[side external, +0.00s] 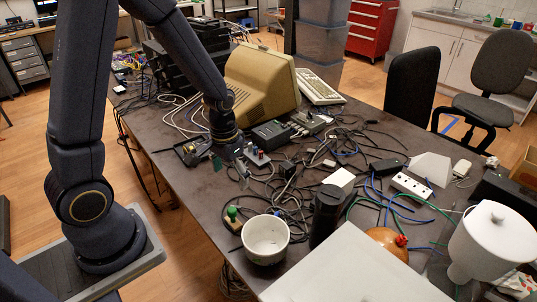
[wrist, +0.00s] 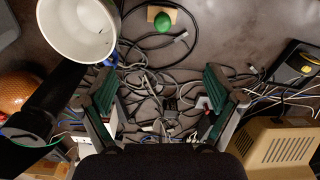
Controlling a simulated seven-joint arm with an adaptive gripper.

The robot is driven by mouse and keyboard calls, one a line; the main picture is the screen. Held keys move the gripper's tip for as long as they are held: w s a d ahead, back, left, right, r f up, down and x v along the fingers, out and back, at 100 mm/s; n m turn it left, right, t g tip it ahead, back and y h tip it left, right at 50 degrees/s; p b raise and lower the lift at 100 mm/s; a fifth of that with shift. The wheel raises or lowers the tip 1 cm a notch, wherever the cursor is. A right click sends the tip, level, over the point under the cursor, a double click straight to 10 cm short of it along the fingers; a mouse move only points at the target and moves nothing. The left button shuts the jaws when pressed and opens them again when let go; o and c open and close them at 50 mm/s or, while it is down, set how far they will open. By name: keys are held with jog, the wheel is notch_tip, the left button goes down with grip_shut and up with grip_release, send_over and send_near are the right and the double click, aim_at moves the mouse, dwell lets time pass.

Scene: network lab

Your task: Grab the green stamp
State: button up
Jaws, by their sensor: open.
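The green stamp (side external: 232,214) has a round green knob on a small pale wooden base. It stands on the dark table beside the white bowl (side external: 266,240) in the side view. In the wrist view the green stamp (wrist: 165,22) is near the top edge, just right of the bowl (wrist: 80,25). My gripper (side external: 231,170) is above the table's cables, behind the stamp and apart from it. In the wrist view my gripper (wrist: 160,88) has its fingers wide apart, with only cables and table seen between them.
Cables (side external: 270,203) lie tangled around the stamp. A black cylinder (side external: 326,213) stands right of the bowl, and a beige monitor (side external: 262,82) stands behind my gripper. The table's left strip (side external: 195,200) is bare.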

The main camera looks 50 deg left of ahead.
aim_at(233, 219)
jog(key=f, duration=1.1)
jog(key=s+f, duration=0.1)
jog(key=f, duration=0.5)
jog(key=shift+a+f, duration=0.15)
jog(key=shift+f, duration=0.2)
jog(key=shift+c, duration=0.2)
jog(key=c, duration=1.2)
